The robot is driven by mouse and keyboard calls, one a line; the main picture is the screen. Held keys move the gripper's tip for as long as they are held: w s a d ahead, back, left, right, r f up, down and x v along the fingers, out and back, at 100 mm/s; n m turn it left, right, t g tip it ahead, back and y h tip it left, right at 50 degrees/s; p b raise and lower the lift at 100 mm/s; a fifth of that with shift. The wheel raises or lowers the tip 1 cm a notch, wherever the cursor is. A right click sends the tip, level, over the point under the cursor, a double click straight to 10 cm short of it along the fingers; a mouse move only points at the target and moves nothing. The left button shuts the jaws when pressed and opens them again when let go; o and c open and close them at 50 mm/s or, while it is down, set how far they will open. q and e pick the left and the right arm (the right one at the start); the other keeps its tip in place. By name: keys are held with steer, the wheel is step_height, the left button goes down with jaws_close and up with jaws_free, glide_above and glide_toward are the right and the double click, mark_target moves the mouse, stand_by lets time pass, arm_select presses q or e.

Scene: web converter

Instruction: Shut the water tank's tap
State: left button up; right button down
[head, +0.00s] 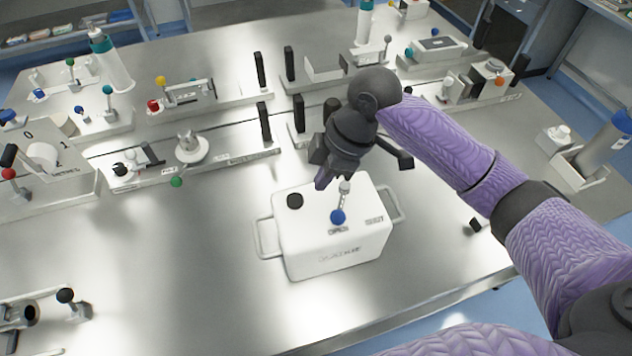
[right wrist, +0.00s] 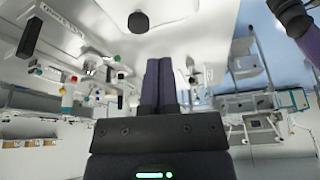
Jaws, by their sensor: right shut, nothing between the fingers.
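The water tank (head: 330,252) is a white box with a handle on each side, standing on the metal table in the head view. Its tap is a short lever with a blue ball (head: 338,217), pointing to the front at the "OPEN" label. A "SHUT" label is to the right of it. A black cap (head: 295,200) is on the top left. My right gripper (head: 322,181) is shut and empty, above the tank's rear edge, behind and left of the tap and apart from the blue ball. Its closed purple fingers show in the right wrist view (right wrist: 158,82). My left gripper is out of view.
Behind the tank stand metal rails with black posts (head: 265,121) and several lab fixtures. A white knob fixture (head: 191,147) is at left. A small black-knobbed device (head: 66,296) is at the front left.

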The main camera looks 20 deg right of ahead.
mark_target(320, 222)
steer(key=x, duration=0.5)
steer(key=b+x, duration=0.1)
steer(key=x, duration=0.4)
steer(key=shift+s+f, duration=0.1)
steer(key=shift+s, duration=0.15)
arm_select(q)
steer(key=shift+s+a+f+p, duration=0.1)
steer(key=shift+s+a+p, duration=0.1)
steer(key=shift+p, duration=0.25)
arm_select(e)
steer(key=shift+s+d+f, duration=0.15)
steer(key=shift+d, duration=0.85)
steer(key=shift+s+d+f, duration=0.15)
steer(key=shift+s+d, duration=0.05)
steer(key=shift+d, duration=0.75)
steer(key=shift+d, duration=0.1)
